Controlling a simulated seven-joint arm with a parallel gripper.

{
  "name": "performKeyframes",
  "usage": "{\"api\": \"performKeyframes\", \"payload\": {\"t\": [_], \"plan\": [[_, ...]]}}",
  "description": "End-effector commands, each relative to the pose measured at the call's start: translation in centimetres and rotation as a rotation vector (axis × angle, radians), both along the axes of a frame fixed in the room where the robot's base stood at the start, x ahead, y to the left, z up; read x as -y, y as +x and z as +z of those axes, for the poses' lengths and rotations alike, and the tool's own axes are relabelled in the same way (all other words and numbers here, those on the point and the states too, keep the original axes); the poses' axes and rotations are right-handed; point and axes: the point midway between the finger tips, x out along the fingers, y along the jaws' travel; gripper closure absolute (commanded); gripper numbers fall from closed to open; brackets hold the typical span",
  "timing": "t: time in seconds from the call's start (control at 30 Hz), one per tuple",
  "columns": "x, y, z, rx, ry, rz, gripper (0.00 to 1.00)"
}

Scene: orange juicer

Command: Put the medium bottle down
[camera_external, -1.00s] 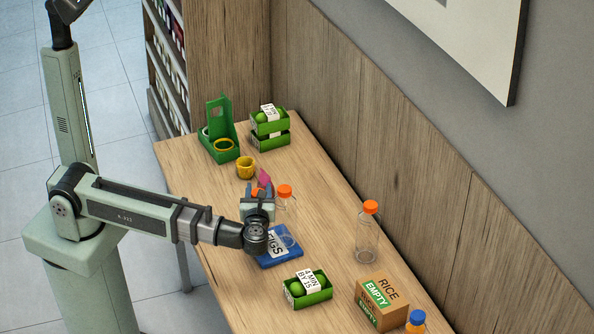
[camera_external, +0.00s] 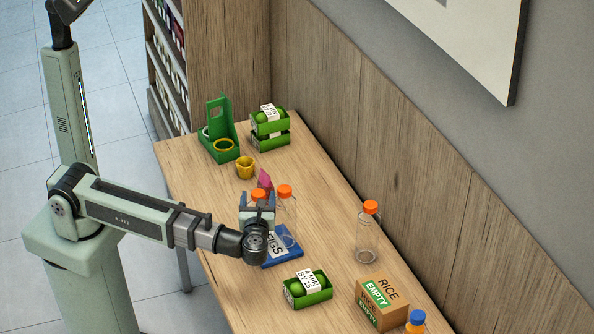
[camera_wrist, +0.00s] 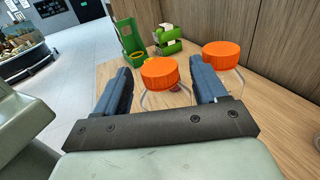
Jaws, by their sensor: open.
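A clear bottle with an orange cap (camera_external: 259,195) is between my gripper's fingers; I take it for the medium bottle. My gripper (camera_external: 257,205) is open, with a finger on each side of this bottle. In the wrist view the cap (camera_wrist: 160,73) lies between the spread fingers, apart from both. The bottle's lower part is hidden by my gripper, so its base is not visible. A second clear bottle with an orange cap (camera_external: 285,191) stands just right of it, by the blue FIGS item (camera_external: 283,257). A third bottle (camera_external: 368,235) stands further right.
A yellow mug (camera_external: 245,167), a pink object (camera_external: 265,181), a green holder (camera_external: 222,150) and stacked green crates (camera_external: 270,140) are behind. A green crate (camera_external: 308,298), RICE box (camera_external: 385,300) and blue-capped bottle (camera_external: 416,318) are in front. The wooden table (camera_external: 320,215) has bare room between.

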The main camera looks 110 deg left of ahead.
Motion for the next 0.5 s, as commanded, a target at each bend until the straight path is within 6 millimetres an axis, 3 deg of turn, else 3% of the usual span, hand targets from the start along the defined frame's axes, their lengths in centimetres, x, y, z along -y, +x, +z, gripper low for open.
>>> {"api": "performKeyframes", "payload": {"t": [0.2,0.5], "plan": [[2.5,1.2,0.0,0.000,0.000,-0.002,0.29],[3.5,1.5,0.0,0.000,0.000,0.000,0.29]]}}
